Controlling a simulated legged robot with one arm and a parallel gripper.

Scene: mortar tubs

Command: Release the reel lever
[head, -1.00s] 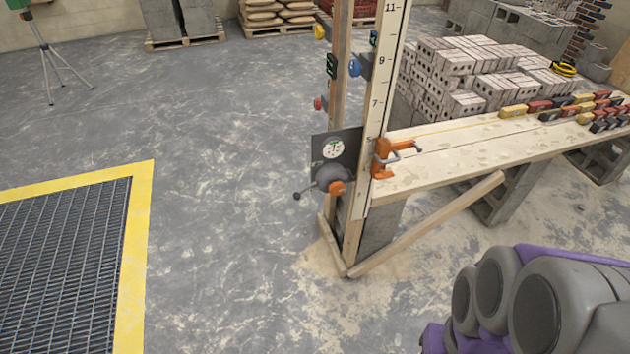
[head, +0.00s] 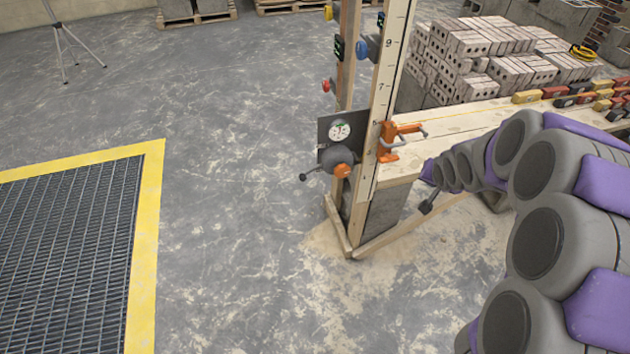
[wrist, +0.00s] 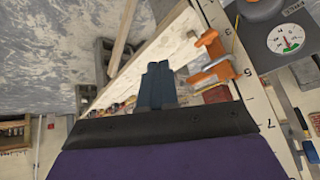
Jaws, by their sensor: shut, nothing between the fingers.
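The grey reel (head: 322,159) sits low on the wooden post, under a dark plate with a round dial (head: 339,131). A short rod with a dark knob (head: 304,177) sticks out to its left, and an orange part (head: 343,170) is at its right. In the wrist view, part of the grey reel (wrist: 262,8) shows at the top right, beside the dial (wrist: 289,38); the knob is not in that view. My gripper (head: 427,207) is right of the post, apart from the reel. In the wrist view its fingers (wrist: 156,75) are together and empty.
An orange clamp (head: 392,140) grips the plank bench (head: 452,129) beside the numbered post (head: 384,90). Coloured blocks and brick stacks (head: 490,50) stand on and behind the bench. A yellow-edged floor grate (head: 70,245) is at left. The floor left of the post is clear.

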